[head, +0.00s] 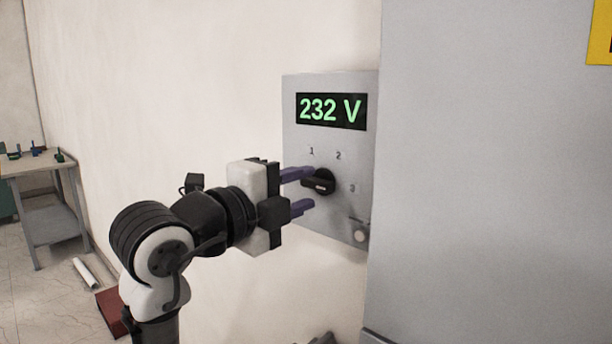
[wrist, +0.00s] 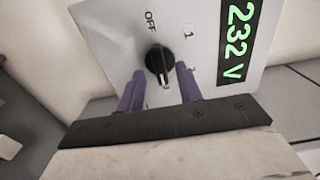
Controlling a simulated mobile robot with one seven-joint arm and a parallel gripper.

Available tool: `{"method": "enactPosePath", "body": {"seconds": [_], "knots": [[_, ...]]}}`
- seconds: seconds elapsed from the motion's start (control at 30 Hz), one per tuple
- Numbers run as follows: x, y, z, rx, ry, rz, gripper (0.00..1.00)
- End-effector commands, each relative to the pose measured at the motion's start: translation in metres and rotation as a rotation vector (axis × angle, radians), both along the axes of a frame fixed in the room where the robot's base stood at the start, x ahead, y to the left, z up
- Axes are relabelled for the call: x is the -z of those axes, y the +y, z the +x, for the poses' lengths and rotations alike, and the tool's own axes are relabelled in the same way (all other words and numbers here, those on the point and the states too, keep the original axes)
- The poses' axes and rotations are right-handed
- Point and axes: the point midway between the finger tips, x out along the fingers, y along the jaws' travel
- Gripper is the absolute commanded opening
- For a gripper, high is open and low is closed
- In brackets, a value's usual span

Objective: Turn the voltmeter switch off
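The voltmeter panel (head: 340,205) is a grey plate on the wall with a green display (head: 331,110) reading 232 V.
A large grey cabinet (head: 470,200) stands just right of the panel. A workbench (head: 45,165) with small items is far left. Floor between bench and arm is partly clear, with a white tube (head: 86,273) lying there.

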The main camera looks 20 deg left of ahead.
Motion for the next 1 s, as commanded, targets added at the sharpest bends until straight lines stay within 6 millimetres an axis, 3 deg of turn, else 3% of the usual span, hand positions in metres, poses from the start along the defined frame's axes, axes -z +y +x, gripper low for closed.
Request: {"method": "enactPosePath", "body": {"seconds": [0.2, 0.47, 0.77, 1.0], "knots": [[0.000, -0.005, 0.015, -0.001, 0.000, 0.001, 0.35], [0.000, -0.006, 0.017, -0.001, 0.000, 0.001, 0.35], [0.000, -0.006, 0.016, -0.001, 0.000, 0.000, 0.00], [0.001, -0.006, 0.016, -0.001, 0.003, -0.008, 0.00]]}}
